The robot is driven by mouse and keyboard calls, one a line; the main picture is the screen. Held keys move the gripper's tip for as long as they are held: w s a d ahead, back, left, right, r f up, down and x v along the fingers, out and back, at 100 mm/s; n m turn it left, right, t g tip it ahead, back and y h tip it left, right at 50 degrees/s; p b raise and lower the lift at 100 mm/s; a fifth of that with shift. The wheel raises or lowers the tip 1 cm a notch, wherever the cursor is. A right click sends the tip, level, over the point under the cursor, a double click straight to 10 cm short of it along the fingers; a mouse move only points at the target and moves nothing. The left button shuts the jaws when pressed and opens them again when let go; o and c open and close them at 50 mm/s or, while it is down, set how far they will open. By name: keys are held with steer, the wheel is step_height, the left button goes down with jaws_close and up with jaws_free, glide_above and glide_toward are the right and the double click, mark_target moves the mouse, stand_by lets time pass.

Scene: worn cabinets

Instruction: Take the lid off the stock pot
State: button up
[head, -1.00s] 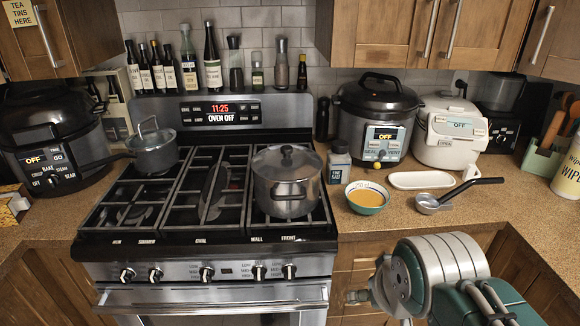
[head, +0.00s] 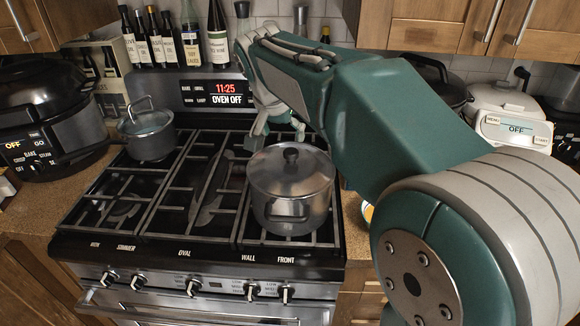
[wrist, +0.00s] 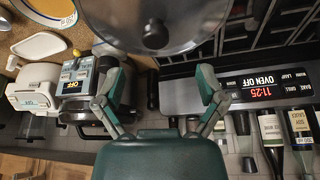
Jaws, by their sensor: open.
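The stock pot (head: 290,210) is a steel pot on the front right burner. Its steel lid (head: 268,176) is on, with a dark round knob (head: 291,155) at the centre. In the wrist view the lid (wrist: 195,22) and knob (wrist: 155,35) show at the top, partly cut off by the frame edge. My gripper (head: 278,129) is just behind and above the pot in the head view, apart from the knob. In the wrist view its two fingers (wrist: 160,92) are spread with nothing between them, and the knob lies beyond the fingertips.
A smaller saucepan (head: 148,140) with a glass lid stands on the left rear of the stove. Bottles (head: 190,46) line the shelf behind the oven display (head: 222,93). A pressure cooker (wrist: 88,82), a rice cooker (wrist: 33,88) and a white dish (wrist: 39,46) occupy the counter to the right.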

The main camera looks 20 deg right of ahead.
mark_target(290, 151)
steer(key=x, duration=0.2)
steer(key=shift+w+f, duration=0.1)
steer(key=shift+f, duration=0.15)
steer(key=x, duration=0.2)
steer(key=d+x, duration=0.1)
steer(key=x, duration=0.2)
steer(key=shift+w, duration=0.1)
steer(key=shift+w+f, duration=0.1)
steer(key=shift+f, duration=0.2)
steer(key=shift+c, duration=0.3)
jaws_close()
